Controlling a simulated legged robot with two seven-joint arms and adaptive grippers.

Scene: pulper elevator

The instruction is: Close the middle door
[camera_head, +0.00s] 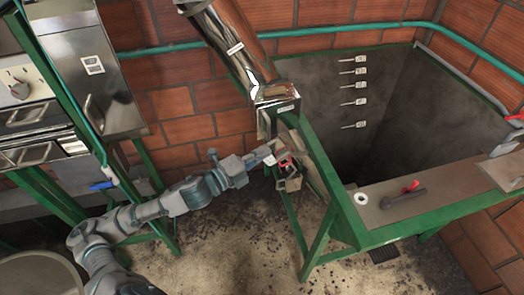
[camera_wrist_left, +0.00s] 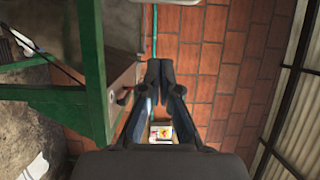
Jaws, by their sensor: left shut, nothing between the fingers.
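My left gripper (camera_head: 266,154) reaches in from the lower left and is at the small metal outlet box below the steel chute. Its fingers are shut and empty; they also show in the left wrist view (camera_wrist_left: 159,72). A red handle (camera_head: 287,161) is just beyond the fingertips. In the wrist view a red-tipped handle (camera_wrist_left: 124,95) sticks out from a grey panel (camera_wrist_left: 119,80) left of the fingers. I cannot tell which panel is the middle door or whether it is open. Whether the fingers touch the box is unclear. My right gripper is not in view.
The steel chute (camera_head: 234,45) comes down from above. A green frame (camera_head: 324,190) borders the grey tank (camera_head: 385,130) at right. A black tool with a red part (camera_head: 403,197) lies on its ledge. Metal cabinets (camera_head: 88,65) stand at left. Bare floor (camera_head: 235,250) lies in front.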

